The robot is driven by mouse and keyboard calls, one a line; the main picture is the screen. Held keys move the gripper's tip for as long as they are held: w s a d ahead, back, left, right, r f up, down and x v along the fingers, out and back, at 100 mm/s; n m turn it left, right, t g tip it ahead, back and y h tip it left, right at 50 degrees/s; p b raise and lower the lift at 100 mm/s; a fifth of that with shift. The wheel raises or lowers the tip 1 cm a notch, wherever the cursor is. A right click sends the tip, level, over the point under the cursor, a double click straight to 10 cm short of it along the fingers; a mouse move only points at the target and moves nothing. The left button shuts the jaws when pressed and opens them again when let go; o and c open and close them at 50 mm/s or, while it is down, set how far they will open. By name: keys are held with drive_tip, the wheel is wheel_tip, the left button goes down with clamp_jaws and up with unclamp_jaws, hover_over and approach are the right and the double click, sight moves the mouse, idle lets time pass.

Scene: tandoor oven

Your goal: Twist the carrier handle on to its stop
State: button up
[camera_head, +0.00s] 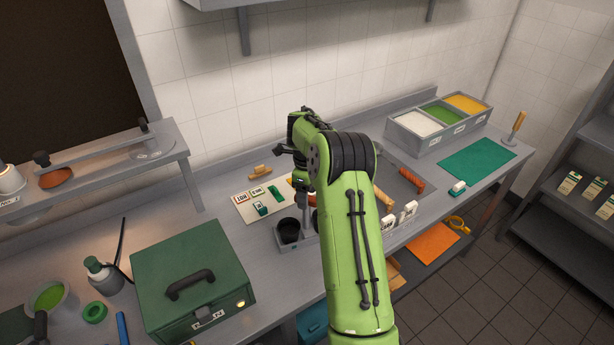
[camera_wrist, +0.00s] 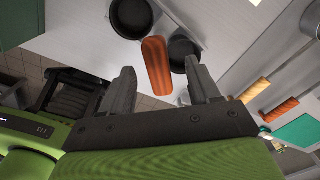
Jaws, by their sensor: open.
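My gripper (camera_wrist: 160,66) is open, its two grey fingers spread apart in the wrist view. An orange ridged, rounded bar (camera_wrist: 157,64) shows between the fingers in that view; I cannot tell whether it is at fingertip depth, and no contact is visible. It stands beside two black round cups (camera_wrist: 131,17) on a light grey base. I cannot tell for certain which part is the carrier handle. In the head view my arm hides most of this spot; one black cup (camera_head: 289,229) in a grey holder (camera_head: 288,246) shows left of the arm.
A green box with a black handle (camera_head: 190,284) stands front left. A white board with labelled green tags (camera_head: 247,208) lies behind the cup. Orange-brown rolls (camera_head: 411,180) lie in a grey tray to the right. Food bins (camera_head: 418,136) and a green mat (camera_head: 478,158) are farther right.

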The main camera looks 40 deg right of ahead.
wheel_tip(320, 180, up, 14)
drive_tip(key=p, duration=0.2)
drive_tip(key=s+a+r+n+t+h+b, duration=0.1)
drive_tip(key=s+a+r+n+b, duration=0.1)
drive_tip(key=s+a+r+n, duration=0.35)
drive_tip(key=s+a+r+n+t+b, duration=0.2)
drive_tip(key=s+a+n+t, duration=0.1)
drive_tip(key=s+a+n, duration=1.1)
drive_tip(key=s+a+f+n+t+y+b, duration=0.1)
drive_tip(key=s+a+f+n, duration=0.2)
drive_tip(key=s+f+n, duration=0.3)
drive_tip(key=s+n, duration=0.3)
drive_tip(key=shift+a+f+n+t, duration=0.2)
drive_tip(key=shift+f+n+t, duration=0.1)
drive_tip(key=shift+f+n, duration=0.05)
drive_tip(key=shift+s, duration=0.15)
